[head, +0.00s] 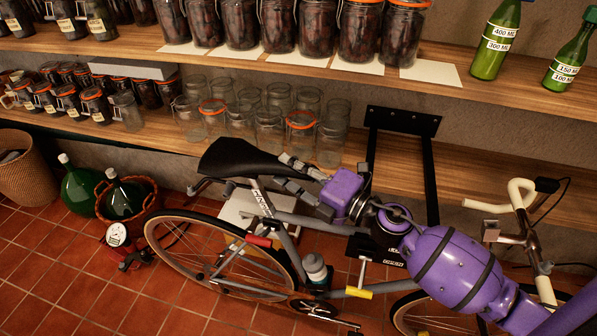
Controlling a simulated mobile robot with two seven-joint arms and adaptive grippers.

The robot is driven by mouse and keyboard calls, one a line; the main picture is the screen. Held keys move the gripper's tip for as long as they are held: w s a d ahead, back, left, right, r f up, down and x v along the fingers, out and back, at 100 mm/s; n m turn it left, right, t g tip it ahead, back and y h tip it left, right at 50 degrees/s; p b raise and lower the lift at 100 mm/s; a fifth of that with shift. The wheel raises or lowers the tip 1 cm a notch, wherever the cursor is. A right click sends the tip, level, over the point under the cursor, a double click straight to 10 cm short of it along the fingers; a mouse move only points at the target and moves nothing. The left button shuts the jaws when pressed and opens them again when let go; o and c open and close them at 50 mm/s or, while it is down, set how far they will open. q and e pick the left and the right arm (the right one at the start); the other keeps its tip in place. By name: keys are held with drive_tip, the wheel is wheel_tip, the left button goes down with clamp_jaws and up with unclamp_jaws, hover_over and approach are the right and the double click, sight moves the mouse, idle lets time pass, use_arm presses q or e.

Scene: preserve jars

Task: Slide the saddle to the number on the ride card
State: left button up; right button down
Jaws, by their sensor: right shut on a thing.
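The black saddle (236,158) sits on top of the bicycle, its wide end at the left and its narrow end toward the right. Below it a pale post with dark markings (262,197) slants down to the grey frame; the markings are too small to read. My right gripper (277,172) reaches in from the right and is shut at the saddle's narrow end, close to the post. Its fingers partly hide the place of contact. I cannot make out a ride card. My left gripper is not in view.
The bicycle (285,240) stands on red tiles before wooden shelves (480,165) with preserve jars and empty glass jars (268,130). A black bracket (403,122) is on the wall.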

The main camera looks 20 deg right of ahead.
drive_tip(key=c, duration=1.5)
unclamp_jaws()
drive_tip(key=shift+o, duration=0.2)
drive_tip(key=shift+s+d+f, duration=0.1)
drive_tip(key=shift+s+d, duration=0.05)
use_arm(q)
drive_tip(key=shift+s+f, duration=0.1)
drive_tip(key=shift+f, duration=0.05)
use_arm(e)
drive_tip(key=v, duration=1.1)
drive_tip(key=shift+s, duration=0.35)
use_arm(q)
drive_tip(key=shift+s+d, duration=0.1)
use_arm(e)
drive_tip(key=shift+d, duration=0.2)
